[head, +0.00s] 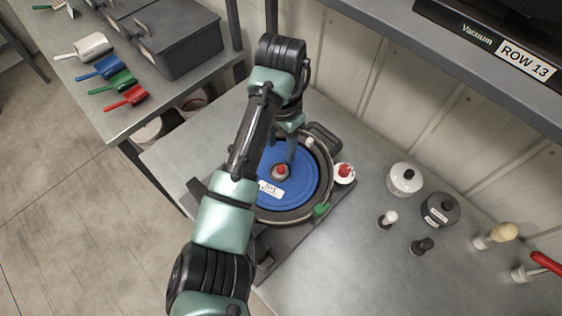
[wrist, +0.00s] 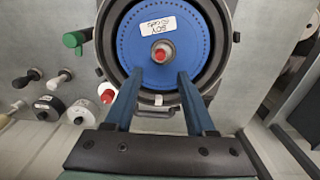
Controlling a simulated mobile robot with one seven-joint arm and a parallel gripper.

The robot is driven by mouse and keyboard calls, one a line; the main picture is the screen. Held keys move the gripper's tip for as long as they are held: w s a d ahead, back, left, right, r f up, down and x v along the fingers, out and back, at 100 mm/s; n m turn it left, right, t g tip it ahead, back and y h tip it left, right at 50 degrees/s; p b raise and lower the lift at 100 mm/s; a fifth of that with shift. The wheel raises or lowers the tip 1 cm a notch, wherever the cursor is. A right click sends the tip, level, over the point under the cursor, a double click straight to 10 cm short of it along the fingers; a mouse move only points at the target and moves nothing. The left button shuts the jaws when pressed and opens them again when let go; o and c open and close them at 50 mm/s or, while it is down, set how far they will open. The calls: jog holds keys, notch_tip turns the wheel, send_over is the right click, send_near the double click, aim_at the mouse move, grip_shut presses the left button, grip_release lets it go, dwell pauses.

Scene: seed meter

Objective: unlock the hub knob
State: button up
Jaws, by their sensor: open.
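The seed meter holds a round blue disc (head: 303,182) with a white label, which also shows in the wrist view (wrist: 190,45). The hub knob (head: 281,171) sits at the disc's centre, grey with a red top; the wrist view shows it too (wrist: 162,52). My gripper (wrist: 170,77) is open, its two blue fingers apart. In the wrist picture the fingertips lie just below the knob, one to each side, with nothing between them. I cannot tell their height above the disc. In the head view my arm hides part of the meter's left side.
A green handle (head: 321,209) and a red-topped white part (head: 344,173) are at the meter's rim. White (head: 404,179) and dark (head: 440,210) canisters and small knobs stand to the right. Coloured scoops (head: 112,82) lie on the left bench. The front right bench is clear.

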aim_at(281, 168)
notch_tip(281, 168, down, 9)
jog(key=shift+r+p, duration=0.1)
jog(key=shift+p, duration=0.55)
grip_shut()
